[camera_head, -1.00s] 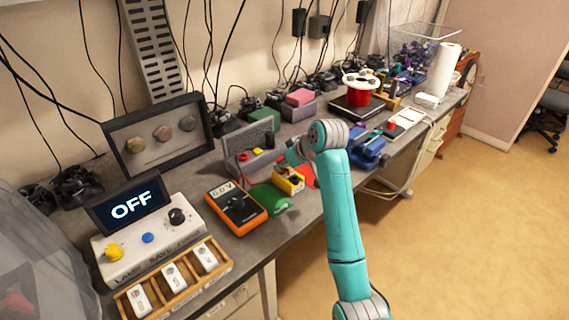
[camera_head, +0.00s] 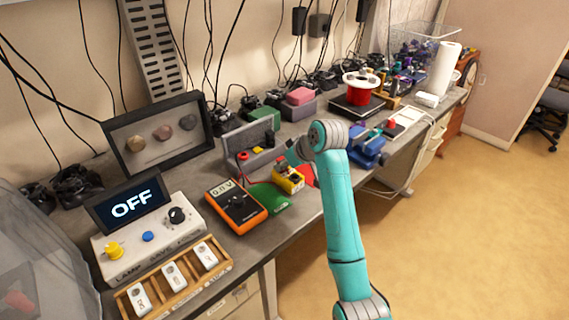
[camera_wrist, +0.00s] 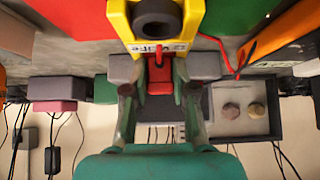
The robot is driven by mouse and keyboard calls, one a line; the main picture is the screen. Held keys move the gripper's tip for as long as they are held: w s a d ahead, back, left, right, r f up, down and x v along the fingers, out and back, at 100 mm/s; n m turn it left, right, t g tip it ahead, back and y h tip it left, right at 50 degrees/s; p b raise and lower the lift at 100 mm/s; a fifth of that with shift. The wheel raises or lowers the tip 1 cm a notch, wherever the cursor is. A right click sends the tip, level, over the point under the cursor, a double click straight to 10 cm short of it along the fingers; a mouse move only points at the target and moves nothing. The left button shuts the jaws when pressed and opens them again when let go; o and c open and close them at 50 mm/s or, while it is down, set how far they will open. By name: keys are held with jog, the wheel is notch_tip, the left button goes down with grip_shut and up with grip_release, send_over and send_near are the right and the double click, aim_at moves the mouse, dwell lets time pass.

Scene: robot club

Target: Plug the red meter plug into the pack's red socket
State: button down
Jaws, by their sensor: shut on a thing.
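The pack (camera_head: 288,181) is a small yellow block on the bench; its yellow face also fills the top middle of the wrist view (camera_wrist: 118,22), with a dark ring on it. My gripper (camera_wrist: 163,75) is shut on the red meter plug (camera_wrist: 159,82), close against the pack's edge. The plug's thin red tip overlaps the pack's face. I cannot tell whether it is in the red socket, which I cannot make out. The orange meter (camera_head: 236,206) lies left of the pack, with a red lead (camera_wrist: 222,55) near the plug. My arm partly hides the gripper in the head view.
A green sheet (camera_head: 272,196) lies between meter and pack. A grey panel (camera_head: 250,143) with red and yellow parts stands behind. A lamp box (camera_head: 148,238) reads OFF at front left. A blue vise-like tool (camera_head: 369,150) sits right of my arm. Floor at right is open.

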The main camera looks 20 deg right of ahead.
jog(key=c, duration=0.9)
grip_release()
jog(key=shift+f, duration=0.1)
jog(key=shift+o, duration=0.2)
jog(key=v, duration=1.2)
jog(key=shift+s, duration=0.1)
